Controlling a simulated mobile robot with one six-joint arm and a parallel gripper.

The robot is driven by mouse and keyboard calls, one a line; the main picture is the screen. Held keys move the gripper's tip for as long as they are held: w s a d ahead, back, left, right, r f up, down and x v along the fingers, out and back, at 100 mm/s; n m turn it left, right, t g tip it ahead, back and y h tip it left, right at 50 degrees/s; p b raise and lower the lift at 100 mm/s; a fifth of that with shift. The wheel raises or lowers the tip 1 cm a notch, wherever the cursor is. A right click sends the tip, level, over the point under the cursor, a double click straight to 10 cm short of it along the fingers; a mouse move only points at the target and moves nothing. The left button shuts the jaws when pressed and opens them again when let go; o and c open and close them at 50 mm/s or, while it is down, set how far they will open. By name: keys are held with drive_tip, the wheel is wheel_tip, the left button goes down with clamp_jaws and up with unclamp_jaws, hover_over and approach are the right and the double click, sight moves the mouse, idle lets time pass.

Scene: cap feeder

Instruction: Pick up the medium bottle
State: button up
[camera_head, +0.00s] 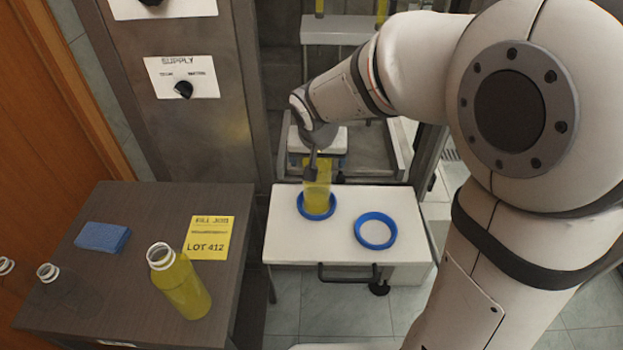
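A clear bottle with yellow liquid (318,201) stands upright in a blue ring on the white shelf. My gripper (314,168) points down at its top and overlaps it in the picture. I cannot tell whether the fingers touch it, or whether they are open or shut. Another bottle filled with yellow (186,290) stands uncapped on the dark table. Two clear bottle necks, one at mid-left (47,272) and one at the left edge (6,265), also show; their bodies are hard to see. No label shows which bottle is the medium one.
An empty blue ring (358,231) lies on the white shelf (285,245), right of the occupied ring. The dark table (130,212) holds a blue sponge-like block (102,237) and a yellow "LOT 412" card (209,238). A metal panel with a supply knob (184,89) stands behind.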

clamp_jaws()
idle(0.8)
